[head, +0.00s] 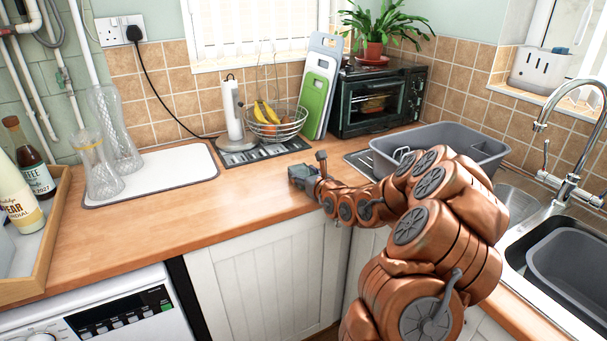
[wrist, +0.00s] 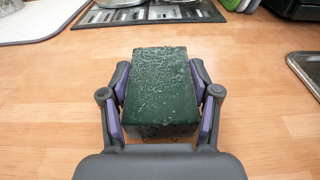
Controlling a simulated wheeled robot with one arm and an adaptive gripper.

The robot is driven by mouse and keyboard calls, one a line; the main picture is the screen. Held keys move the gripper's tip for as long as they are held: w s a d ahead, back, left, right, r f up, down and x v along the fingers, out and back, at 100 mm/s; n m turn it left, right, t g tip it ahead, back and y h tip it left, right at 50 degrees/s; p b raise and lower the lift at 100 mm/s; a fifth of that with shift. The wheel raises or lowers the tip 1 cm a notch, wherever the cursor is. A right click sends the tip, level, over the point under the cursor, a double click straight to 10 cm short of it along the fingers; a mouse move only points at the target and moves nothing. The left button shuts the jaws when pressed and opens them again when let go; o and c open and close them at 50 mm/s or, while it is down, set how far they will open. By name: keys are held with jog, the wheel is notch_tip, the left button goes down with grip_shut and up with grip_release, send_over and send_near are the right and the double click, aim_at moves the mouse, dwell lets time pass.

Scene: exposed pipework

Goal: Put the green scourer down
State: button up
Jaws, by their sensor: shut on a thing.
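The green scourer (wrist: 160,88) is a dark green block with a rough top, seen in the wrist view. My gripper (wrist: 162,92) is shut on it, with a finger against its left and right sides. The scourer is over the wooden worktop (wrist: 55,110); I cannot tell whether it touches the surface. In the head view my gripper (head: 303,178) is low over the worktop near its front edge, and the scourer is too small there to make out clearly.
A patterned mat (head: 293,146) with a wire fruit basket (head: 292,127) lies behind the gripper. A white drying mat (head: 190,170) with glass vases is left. A grey basin (head: 480,143) and sink are right. Bare worktop (head: 235,205) lies left of the gripper.

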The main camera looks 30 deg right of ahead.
jog(key=shift+f, duration=0.25)
jog(key=o, duration=0.9)
jog(key=shift+s+a+f, duration=0.1)
jog(key=shift+f, duration=0.05)
jog(key=shift+o, duration=0.3)
jog(key=shift+f, duration=0.1)
jog(key=shift+r+p, duration=0.3)
jog(key=shift+r, duration=0.1)
jog(key=shift+s+r, duration=0.15)
jog(key=shift+r, duration=0.1)
jog(key=s+r+b, duration=0.2)
jog(key=s, duration=0.9)
jog(key=shift+s+a+r, duration=0.2)
jog(key=shift+a, duration=0.25)
